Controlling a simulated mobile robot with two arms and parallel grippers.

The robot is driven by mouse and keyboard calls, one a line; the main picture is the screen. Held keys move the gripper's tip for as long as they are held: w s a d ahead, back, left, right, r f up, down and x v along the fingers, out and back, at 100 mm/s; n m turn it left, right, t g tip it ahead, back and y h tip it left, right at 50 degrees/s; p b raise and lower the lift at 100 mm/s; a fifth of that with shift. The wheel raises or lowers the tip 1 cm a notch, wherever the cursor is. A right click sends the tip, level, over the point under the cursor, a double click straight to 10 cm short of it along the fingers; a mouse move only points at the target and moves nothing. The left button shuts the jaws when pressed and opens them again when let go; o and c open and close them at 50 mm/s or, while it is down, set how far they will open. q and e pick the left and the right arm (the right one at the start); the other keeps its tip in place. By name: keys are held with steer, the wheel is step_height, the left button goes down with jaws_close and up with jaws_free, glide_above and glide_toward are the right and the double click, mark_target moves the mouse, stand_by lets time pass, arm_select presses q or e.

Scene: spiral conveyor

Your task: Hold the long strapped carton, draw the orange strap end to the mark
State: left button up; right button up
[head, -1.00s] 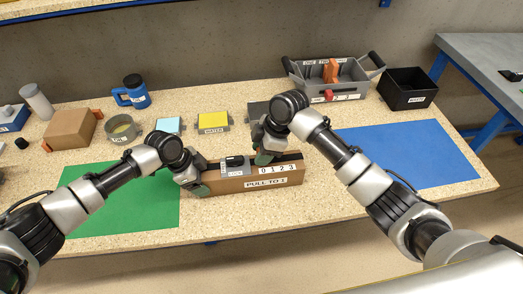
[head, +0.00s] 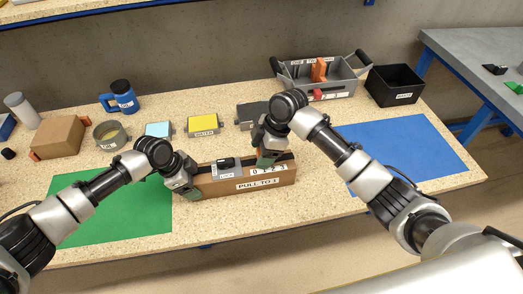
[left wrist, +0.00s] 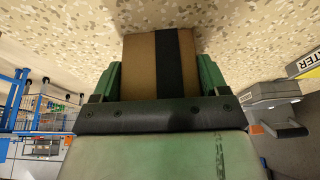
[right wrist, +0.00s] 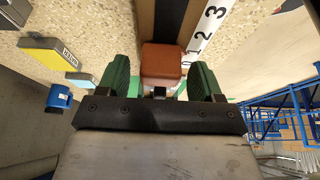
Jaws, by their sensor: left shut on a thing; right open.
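The long brown carton (head: 240,187) lies near the table's front edge, with a black strap along its top. A grey buckle marked LOCK (head: 227,168) sits on it, beside a white 0-to-3 scale (head: 268,169); the front label starts with PULL TO. My left gripper (head: 186,189) is shut on the carton's left end; the left wrist view shows the carton (left wrist: 138,75) between the green fingers. My right gripper (head: 268,157) is open above the strap by the scale. In the right wrist view the orange strap end (right wrist: 161,58) lies between its fingers, near the 0.
A green mat (head: 125,215) lies left and a blue mat (head: 405,160) right. Behind stand a yellow block (head: 203,122), a light blue block (head: 158,130), a blue mug (head: 122,97), a smaller carton (head: 58,136), a grey tray (head: 340,86) and a black bin (head: 394,86).

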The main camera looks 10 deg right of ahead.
arm_select(q)
steer(key=shift+a+f, duration=0.1)
steer(key=shift+f, duration=0.05)
arm_select(e)
steer(key=v, duration=1.2)
arm_select(q)
steer(key=o, duration=1.2)
steer(key=v, duration=1.2)
